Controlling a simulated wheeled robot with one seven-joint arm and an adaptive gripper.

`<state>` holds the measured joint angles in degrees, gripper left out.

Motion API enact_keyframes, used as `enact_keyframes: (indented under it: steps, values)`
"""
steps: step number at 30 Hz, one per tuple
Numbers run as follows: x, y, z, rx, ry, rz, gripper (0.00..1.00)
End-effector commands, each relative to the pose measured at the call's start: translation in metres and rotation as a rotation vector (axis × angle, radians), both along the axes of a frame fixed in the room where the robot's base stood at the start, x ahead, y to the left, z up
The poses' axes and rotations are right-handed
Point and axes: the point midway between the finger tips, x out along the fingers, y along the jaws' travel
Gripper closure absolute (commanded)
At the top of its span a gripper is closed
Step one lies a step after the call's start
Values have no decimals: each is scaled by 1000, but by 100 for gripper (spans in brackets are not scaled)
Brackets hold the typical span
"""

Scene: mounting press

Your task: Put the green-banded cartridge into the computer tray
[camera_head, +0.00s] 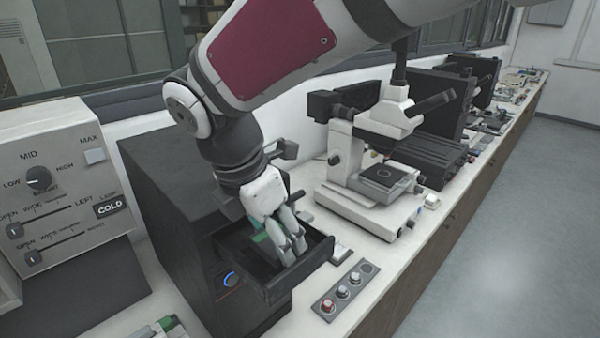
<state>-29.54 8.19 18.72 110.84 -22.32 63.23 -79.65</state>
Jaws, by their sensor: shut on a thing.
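The black computer (185,225) stands on the bench with its tray (318,250) pulled out at the front. My gripper (292,250) points down into the tray from above, with its fingertips inside the tray walls. It is shut on the green-banded cartridge (261,243), of which only green patches show beside and behind the fingers. The rest of the cartridge is hidden by my gripper, so I cannot tell whether it touches the tray floor.
A control box (60,190) with a dial and sliders stands at left. A white microscope (370,180) stands right of the tray. A button panel (345,291) lies in front. Another partly green object (165,327) is cut off at the bottom edge. The bench continues to the back right.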

Motion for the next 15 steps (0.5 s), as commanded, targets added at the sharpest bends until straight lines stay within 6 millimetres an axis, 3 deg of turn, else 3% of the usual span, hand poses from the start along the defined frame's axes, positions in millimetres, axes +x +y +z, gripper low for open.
enact_keyframes:
  steps: [11, 12, 15]
  values:
    - [0, 0, -8, 0, 0, -1, 71]
    - [0, 0, -8, 0, 0, -1, 35]
    - [0, 0, -8, 0, 0, -1, 34]
